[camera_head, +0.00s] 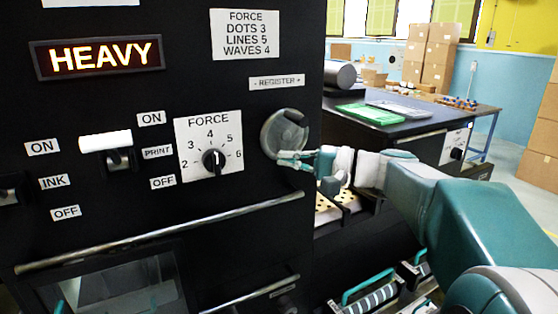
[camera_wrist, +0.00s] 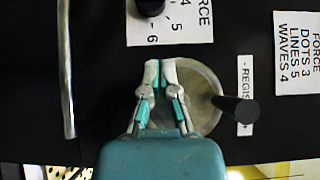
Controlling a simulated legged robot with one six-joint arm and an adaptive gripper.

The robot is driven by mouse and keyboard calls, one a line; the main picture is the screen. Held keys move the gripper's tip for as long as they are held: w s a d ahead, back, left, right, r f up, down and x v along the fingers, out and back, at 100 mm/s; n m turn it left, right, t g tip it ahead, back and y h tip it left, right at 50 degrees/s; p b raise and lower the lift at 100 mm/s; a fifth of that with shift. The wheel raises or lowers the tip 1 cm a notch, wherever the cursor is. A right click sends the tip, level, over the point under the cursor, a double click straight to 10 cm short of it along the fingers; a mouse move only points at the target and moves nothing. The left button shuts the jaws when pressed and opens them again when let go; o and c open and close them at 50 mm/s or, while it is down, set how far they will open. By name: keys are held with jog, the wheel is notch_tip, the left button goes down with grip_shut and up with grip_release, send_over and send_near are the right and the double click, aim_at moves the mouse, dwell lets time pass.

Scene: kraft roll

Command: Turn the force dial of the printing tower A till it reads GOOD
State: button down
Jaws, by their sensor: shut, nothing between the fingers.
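The force dial (camera_head: 213,161) is a black knob on a white plate marked FORCE with numbers 2 to 6. Its exact pointer setting is hard to read. The lit display (camera_head: 98,57) above left reads HEAVY. My gripper (camera_head: 284,158) is shut and empty, to the right of the dial and apart from it, in front of the round register wheel (camera_head: 285,134). In the wrist view my fingertips (camera_wrist: 160,66) lie together over the edge of the register wheel (camera_wrist: 208,82). The dial's knob (camera_wrist: 150,5) is cut off at the top edge there.
A card (camera_head: 245,34) reads FORCE, DOTS 3, LINES 5, WAVES 4. A metal rail (camera_head: 160,232) crosses the panel below. A dark table (camera_head: 415,121) with a green tray (camera_head: 370,114) stands behind at right.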

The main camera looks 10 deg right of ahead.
aim_at(219, 157)
jog(key=x, duration=0.6)
jog(key=shift+w+a, duration=0.15)
jog(key=shift+a, duration=0.15)
jog(key=a, duration=0.2)
jog(key=s+a, duration=0.1)
jog(key=a, duration=0.1)
jog(key=shift+a, duration=0.15)
jog(key=shift+a+n, duration=0.2)
jog(key=shift+n, duration=0.1)
